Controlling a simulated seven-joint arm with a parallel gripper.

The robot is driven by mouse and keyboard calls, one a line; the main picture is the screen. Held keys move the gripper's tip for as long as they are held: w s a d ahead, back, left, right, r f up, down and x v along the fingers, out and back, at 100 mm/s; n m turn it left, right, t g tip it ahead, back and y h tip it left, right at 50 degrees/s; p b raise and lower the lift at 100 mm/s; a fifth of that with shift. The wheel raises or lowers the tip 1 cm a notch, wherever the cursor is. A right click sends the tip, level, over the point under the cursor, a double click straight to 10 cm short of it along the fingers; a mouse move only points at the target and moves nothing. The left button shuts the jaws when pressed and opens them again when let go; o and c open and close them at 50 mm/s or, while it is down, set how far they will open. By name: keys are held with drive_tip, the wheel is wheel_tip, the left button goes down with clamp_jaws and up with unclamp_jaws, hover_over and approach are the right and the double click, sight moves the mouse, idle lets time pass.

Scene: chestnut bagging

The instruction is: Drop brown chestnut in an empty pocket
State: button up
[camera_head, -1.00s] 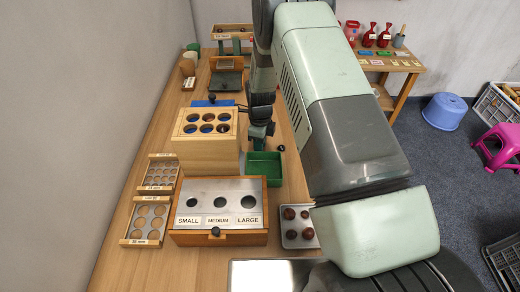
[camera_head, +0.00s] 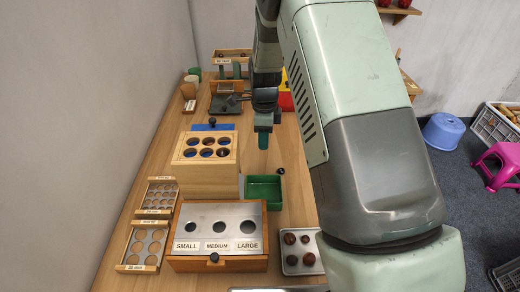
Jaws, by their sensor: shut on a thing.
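The wooden box with round, blue-lined pockets (camera_head: 203,169) stands left of centre on the table. The pockets look dark inside, and I cannot tell clearly what each holds. My gripper (camera_head: 263,141) points down, to the right of and beyond the box, in the air. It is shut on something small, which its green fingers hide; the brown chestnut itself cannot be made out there. Several loose brown chestnuts (camera_head: 290,239) lie in a metal tray (camera_head: 288,269) at the front right.
A green bin (camera_head: 249,189) stands right of the box. In front is the sorter with small, medium and large holes (camera_head: 186,226). Two round-holed trays (camera_head: 141,268) (camera_head: 149,202) lie at the left. A black stand (camera_head: 225,104) is behind. My arm covers the right side.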

drive_tip(key=s+d+r+n, duration=0.3)
drive_tip(key=s+r+n, duration=0.1)
drive_tip(key=r+n, duration=0.5)
drive_tip(key=s+d+r+n, duration=0.2)
drive_tip(key=s+r+n, duration=0.35)
drive_tip(key=r, duration=0.45)
drive_tip(key=s+a+f+m, duration=0.1)
drive_tip(key=a+f+m, duration=0.1)
drive_tip(key=a+m, duration=0.8)
drive_tip(key=s+a+f+m, duration=0.1)
drive_tip(key=a+m, duration=0.4)
drive_tip(key=a, duration=0.8)
drive_tip(key=shift+a+f, duration=0.1)
drive_tip(key=shift+f, duration=2.4)
drive_tip(key=shift+f, duration=0.65)
drive_tip(key=o, duration=1.1)
